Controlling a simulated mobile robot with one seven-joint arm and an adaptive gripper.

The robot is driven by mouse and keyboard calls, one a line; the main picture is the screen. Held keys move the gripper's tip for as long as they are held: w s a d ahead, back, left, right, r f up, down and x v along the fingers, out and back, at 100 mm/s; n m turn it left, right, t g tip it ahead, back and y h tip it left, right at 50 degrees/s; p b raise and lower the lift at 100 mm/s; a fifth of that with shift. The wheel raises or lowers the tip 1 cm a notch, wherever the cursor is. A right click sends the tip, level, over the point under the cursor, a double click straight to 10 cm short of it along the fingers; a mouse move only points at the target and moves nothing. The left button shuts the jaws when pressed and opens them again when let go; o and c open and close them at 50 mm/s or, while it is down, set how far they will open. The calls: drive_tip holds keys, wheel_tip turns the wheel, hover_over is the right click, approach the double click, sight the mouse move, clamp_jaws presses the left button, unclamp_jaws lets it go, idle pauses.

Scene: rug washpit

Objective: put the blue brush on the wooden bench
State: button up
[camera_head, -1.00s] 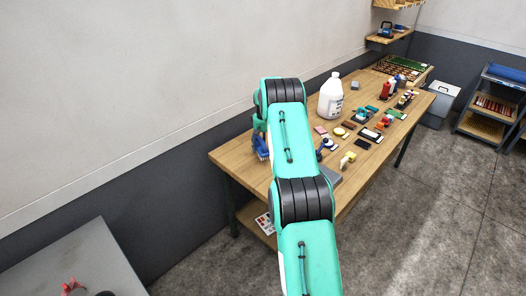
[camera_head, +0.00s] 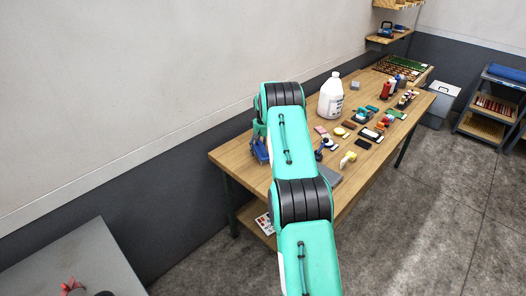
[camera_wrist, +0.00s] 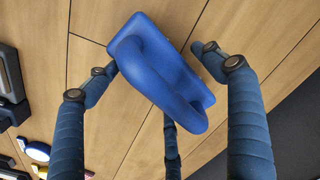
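The blue brush (camera_wrist: 160,65), a block with a looped handle, is over the wooden bench top (camera_wrist: 130,130) in the wrist view, handle toward the camera. It looks set down on the planks, though its underside is hidden. My gripper (camera_wrist: 155,60) has its dark blue fingers spread around it. The left fingertip is close beside the brush's left end; a gap shows by the right one. A third finger is partly behind the handle. In the head view, blue shows beside my arm at the near left end of the wooden bench (camera_head: 232,160); brush and fingers are hard to separate there.
A white jug (camera_head: 331,97) stands on the bench, with several small tools and bottles to its right. A grey pad (camera_head: 330,175) lies near the front edge. The bench edge and dark floor show at the wrist view's lower right. A grey table (camera_head: 75,265) is at lower left.

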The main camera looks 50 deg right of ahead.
wheel_tip(320, 180, up, 12)
drive_tip(key=p, duration=0.1)
drive_tip(key=shift+r+p, duration=0.15)
drive_tip(key=shift+p, duration=0.15)
idle(0.5)
idle(0.4)
